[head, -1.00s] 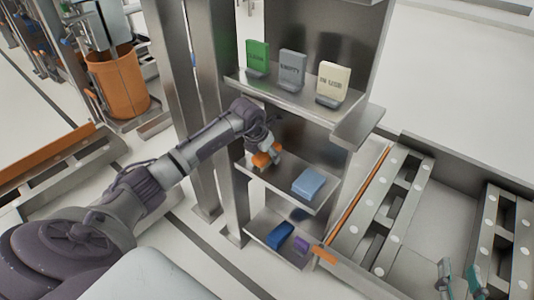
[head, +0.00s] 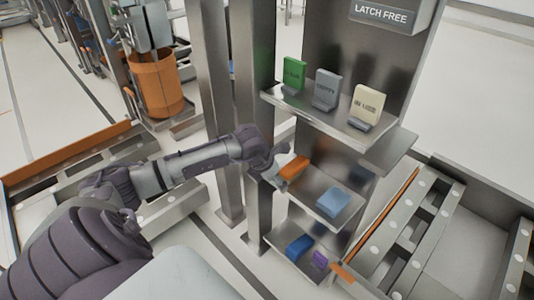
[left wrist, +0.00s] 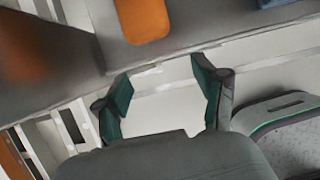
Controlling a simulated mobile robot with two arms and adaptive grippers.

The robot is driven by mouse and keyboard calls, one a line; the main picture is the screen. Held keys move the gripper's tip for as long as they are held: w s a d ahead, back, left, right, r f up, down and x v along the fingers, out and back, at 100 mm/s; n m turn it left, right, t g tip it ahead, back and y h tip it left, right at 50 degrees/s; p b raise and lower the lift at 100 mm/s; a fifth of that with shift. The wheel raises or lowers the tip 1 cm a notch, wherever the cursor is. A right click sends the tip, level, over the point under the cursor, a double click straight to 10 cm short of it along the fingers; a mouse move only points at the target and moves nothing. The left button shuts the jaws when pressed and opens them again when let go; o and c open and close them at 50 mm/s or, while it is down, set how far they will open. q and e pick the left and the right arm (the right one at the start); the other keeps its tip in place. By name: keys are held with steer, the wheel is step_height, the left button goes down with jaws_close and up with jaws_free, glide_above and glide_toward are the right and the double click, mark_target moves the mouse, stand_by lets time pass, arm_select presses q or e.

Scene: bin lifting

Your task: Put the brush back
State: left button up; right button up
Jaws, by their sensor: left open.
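An orange object (head: 294,168), which looks like the brush, lies on the left part of the middle shelf (head: 312,186). Its bristles cannot be made out. My left gripper (head: 279,176) is just to the left of it, at the shelf's front left edge. In the left wrist view my left gripper (left wrist: 163,88) is open, with nothing between its fingers. The orange object (left wrist: 143,18) lies beyond the fingertips there, apart from them. My right gripper is not in view.
A blue block (head: 333,202) lies on the same shelf, to the right. A dark blue item (head: 299,247) and a purple item (head: 320,259) are on the bottom shelf. Green (head: 293,75), grey (head: 327,90) and cream (head: 366,104) signs stand on the top shelf. Metal posts rise left of the shelves.

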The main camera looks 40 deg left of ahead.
arm_select(q)
steer(key=s+d+r+n+t+h, duration=0.15)
steer(key=d+h, duration=0.35)
steer(key=d, duration=0.6)
steer(key=s+d+r+t+h, duration=0.1)
steer(key=s+d+r+h, duration=0.3)
steer(key=d, duration=0.6)
step_height(320, 180, up, 12)
steer(key=w+d+n+t, duration=0.2)
steer(key=n+t, duration=0.9)
steer(key=n, duration=0.5)
steer(key=s+a+f+n+g+y, duration=0.5)
steer(key=f+n+y, duration=0.5)
steer(key=n, duration=0.5)
steer(key=s+d+f+n+g+h, duration=0.2)
steer(key=s+d+f+g, duration=0.1)
steer(key=s+f, duration=0.2)
steer(key=shift+s+g, duration=0.35)
steer(key=shift+s, duration=0.65)
